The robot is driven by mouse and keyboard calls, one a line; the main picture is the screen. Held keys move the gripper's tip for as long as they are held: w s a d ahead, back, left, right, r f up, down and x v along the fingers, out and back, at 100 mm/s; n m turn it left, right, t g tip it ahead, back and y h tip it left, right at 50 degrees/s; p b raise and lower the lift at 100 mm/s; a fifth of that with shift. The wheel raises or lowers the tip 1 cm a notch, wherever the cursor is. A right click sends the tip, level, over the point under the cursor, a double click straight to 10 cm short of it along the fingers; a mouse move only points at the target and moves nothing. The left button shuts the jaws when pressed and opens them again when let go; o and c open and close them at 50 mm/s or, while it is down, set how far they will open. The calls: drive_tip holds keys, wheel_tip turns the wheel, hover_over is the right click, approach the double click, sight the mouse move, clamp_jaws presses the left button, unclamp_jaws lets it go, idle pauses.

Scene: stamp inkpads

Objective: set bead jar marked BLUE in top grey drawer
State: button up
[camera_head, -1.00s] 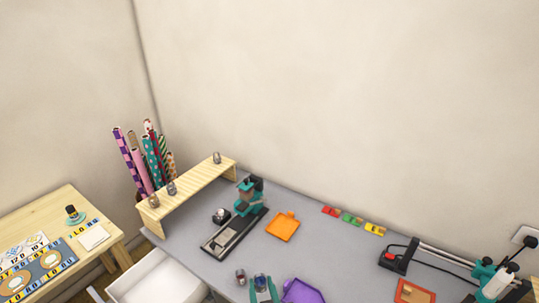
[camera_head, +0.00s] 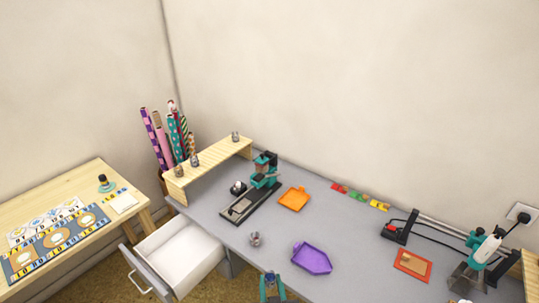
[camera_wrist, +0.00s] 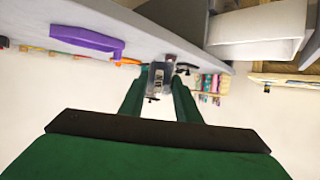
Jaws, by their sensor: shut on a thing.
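My gripper (camera_head: 271,282) is at the bottom edge of the head view, in front of the grey desk. It is shut on a small clear jar (camera_wrist: 158,76), which shows between the green fingers in the wrist view. The jar's label is too small to read. The white drawer (camera_head: 181,252) with a grey front is pulled open at the desk's left end. It looks empty and lies left of my gripper. The wrist view also shows the drawer (camera_wrist: 256,30) at top right.
Another jar (camera_head: 255,239) stands on the desk, and three more jars are on the wooden riser (camera_head: 215,160). A purple tray (camera_head: 312,258), an orange tray (camera_head: 293,199) and a black-and-teal press (camera_head: 262,172) occupy the desk. A wooden table (camera_head: 130,205) stands left of the drawer.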

drive_tip(key=s+f+m+h, duration=0.1)
drive_tip(key=s+f, duration=0.2)
drive_tip(key=f, duration=1.7)
drive_tip(key=shift+a+f+h, duration=0.2)
drive_tip(key=shift+h, duration=0.1)
drive_tip(key=shift+w+a, duration=0.15)
drive_tip(key=shift+a, duration=0.05)
